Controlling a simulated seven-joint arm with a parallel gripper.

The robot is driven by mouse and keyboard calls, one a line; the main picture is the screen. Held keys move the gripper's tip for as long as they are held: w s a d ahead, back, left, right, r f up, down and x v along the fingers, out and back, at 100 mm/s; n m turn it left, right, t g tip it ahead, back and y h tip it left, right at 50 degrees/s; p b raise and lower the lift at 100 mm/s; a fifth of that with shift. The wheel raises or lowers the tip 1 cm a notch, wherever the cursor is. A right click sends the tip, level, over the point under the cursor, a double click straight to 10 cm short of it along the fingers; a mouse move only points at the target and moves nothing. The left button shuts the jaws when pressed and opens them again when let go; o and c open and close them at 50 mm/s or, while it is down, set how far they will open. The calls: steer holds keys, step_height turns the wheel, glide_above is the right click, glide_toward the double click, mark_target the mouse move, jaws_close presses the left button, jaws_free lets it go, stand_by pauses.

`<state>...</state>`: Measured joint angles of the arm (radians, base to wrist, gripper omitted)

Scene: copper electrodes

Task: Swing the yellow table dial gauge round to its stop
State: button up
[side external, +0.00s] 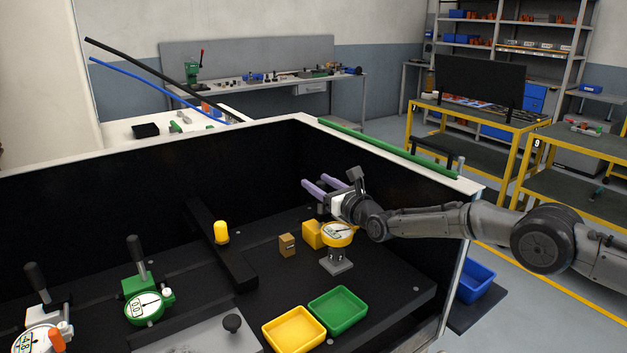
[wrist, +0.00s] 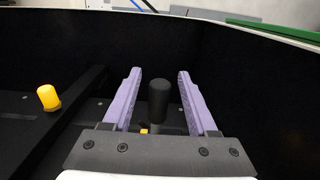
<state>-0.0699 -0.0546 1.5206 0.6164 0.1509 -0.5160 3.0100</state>
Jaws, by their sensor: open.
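The yellow table dial gauge (side external: 337,235) stands on a small grey post and foot, its white face turned up, with a yellow block (side external: 312,234) beside it. My gripper (side external: 314,181) is above and behind the gauge in the side view, its pale purple fingers pointing left. In the wrist view my gripper (wrist: 159,73) is open, and a black upright handle (wrist: 158,100) shows between the fingers, with a gap on each side. A bit of yellow (wrist: 144,131) shows below the handle. In the side view my gripper mostly hides the handle.
A green gauge (side external: 148,306) and a white gauge (side external: 42,340) with black handles stand at the left. A brass block (side external: 287,245), a yellow tray (side external: 294,330) and a green tray (side external: 338,309) are near. Dark walls (side external: 255,165) enclose the back.

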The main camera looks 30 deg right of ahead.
steer(key=shift+w, duration=1.3)
jaws_close()
stand_by(0.6)
